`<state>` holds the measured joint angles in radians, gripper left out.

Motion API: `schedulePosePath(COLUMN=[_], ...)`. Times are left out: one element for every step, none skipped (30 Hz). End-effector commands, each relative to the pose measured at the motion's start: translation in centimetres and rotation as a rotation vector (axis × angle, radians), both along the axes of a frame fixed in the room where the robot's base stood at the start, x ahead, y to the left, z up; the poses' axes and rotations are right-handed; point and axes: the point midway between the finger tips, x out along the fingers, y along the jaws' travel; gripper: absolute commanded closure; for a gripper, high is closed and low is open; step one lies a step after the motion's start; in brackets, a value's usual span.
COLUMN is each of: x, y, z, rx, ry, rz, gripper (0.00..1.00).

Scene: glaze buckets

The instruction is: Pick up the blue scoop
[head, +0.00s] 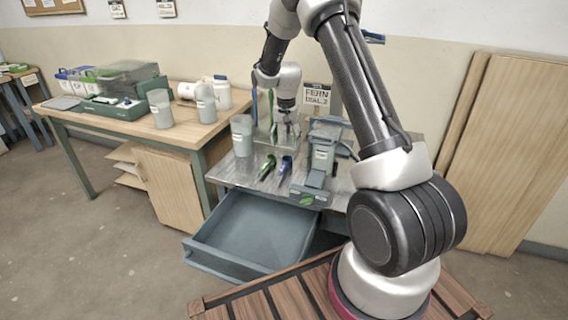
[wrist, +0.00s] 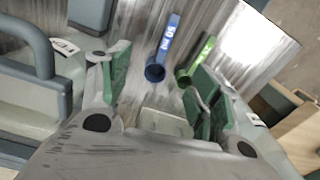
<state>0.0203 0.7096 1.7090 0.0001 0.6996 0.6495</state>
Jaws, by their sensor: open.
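The blue scoop (head: 286,166) lies on the grey metal-topped table, to the right of a green scoop (head: 267,166). In the wrist view the blue scoop (wrist: 168,42) has a marked handle and a round cup end pointing toward my gripper. The green scoop (wrist: 199,60) lies close on its right there. My gripper (head: 286,130) is above the table, behind the scoops in the head view. In the wrist view my gripper (wrist: 158,88) has its green-padded fingers spread apart with nothing held between them. The blue scoop's cup shows just beyond the gap, apart from the fingers.
A grey stand (head: 319,165) is right of the scoops. A translucent cup (head: 241,136) stands at the table's left. An open drawer (head: 250,232) juts out below the tabletop. A sign (head: 317,97) stands behind. A wooden bench (head: 190,132) with containers is at left.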

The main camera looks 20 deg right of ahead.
Motion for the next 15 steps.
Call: schedulePosePath(x=[0.3,0.4,0.6,0.7,0.9,1.0,1.0,1.1,1.1,1.1,1.1,1.2,1.1,1.1,1.2], y=[0.0,0.0,-0.1,-0.1,-0.1,-0.1,-0.1,-0.1,-0.1,-0.2,-0.2,-0.2,-0.2,-0.2,-0.2], z=[-1.1,-1.6,-2.3,-2.7,-3.2,-3.7,-4.2,-4.5,-5.0,-5.3,-5.6,-6.1,-6.5,-6.8,-7.2], rx=[0.001,0.0,0.001,0.001,0.001,0.001,0.001,0.001,0.001,0.001,0.001,0.001,0.001,0.001,0.001], ry=[0.007,0.009,0.014,0.015,0.018,0.02,0.023,0.024,0.026,0.026,0.026,0.026,0.026,0.026,0.026], rz=[-0.009,-0.015,-0.023,-0.027,-0.032,-0.037,-0.041,-0.044,-0.047,-0.048,-0.048,-0.048,-0.048,-0.047,-0.047], gripper=[0.37,0.37,0.37,0.37,0.37,0.37,0.37,0.37,0.37,0.37,0.37,0.37,0.37,0.37,0.37])
